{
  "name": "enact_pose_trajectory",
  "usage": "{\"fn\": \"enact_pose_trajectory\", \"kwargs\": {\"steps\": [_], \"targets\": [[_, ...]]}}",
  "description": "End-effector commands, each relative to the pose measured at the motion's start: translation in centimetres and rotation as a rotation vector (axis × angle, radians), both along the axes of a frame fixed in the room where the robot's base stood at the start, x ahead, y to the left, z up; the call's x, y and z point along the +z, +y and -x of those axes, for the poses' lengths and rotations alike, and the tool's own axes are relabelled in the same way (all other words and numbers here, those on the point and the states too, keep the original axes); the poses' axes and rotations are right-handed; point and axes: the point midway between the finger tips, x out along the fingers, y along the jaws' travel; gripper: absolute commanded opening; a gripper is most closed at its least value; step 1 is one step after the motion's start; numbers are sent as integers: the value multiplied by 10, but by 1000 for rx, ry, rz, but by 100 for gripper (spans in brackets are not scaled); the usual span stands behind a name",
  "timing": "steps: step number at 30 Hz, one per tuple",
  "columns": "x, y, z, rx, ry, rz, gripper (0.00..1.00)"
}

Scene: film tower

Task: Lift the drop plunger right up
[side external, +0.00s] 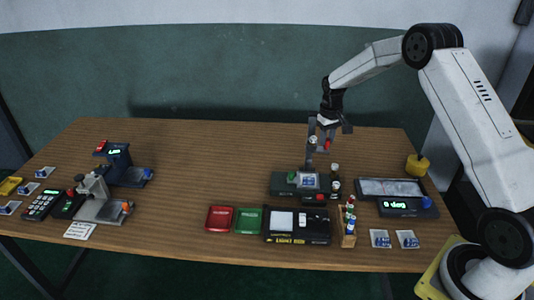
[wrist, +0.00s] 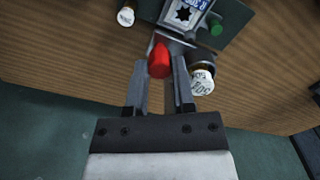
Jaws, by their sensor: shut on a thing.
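My gripper (side external: 326,132) is above the dark tower unit at the right of the table, beside its grey post (side external: 310,128). It is shut on the red knob of the drop plunger (side external: 327,144). In the wrist view the red knob (wrist: 159,60) shows at the fingertips of my gripper (wrist: 166,72). The knob stands well above the tower's dark base (side external: 284,188). The plunger's lower part is hard to make out. A small white-capped bottle (side external: 312,140) is close to the post; a white-capped bottle (wrist: 203,82) is also just right of the fingers in the wrist view.
More small bottles (side external: 335,186) stand beside the tower. A wooden vial rack (side external: 348,238), a black light box (side external: 297,238), red (side external: 219,219) and green (side external: 248,221) trays and a grey tray (side external: 391,188) are nearby. The table's middle is clear.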

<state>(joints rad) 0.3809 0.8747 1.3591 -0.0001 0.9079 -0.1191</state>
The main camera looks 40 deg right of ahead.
Motion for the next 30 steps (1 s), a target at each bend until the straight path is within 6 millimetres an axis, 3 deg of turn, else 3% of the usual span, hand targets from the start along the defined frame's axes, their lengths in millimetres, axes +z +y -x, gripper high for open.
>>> {"fn": "enact_pose_trajectory", "kwargs": {"steps": [28,29,30], "targets": [[41,0,-1,1,-2,1,0],[41,0,-1,1,-1,-1,38],[40,0,0,0,-1,-1,50]]}}
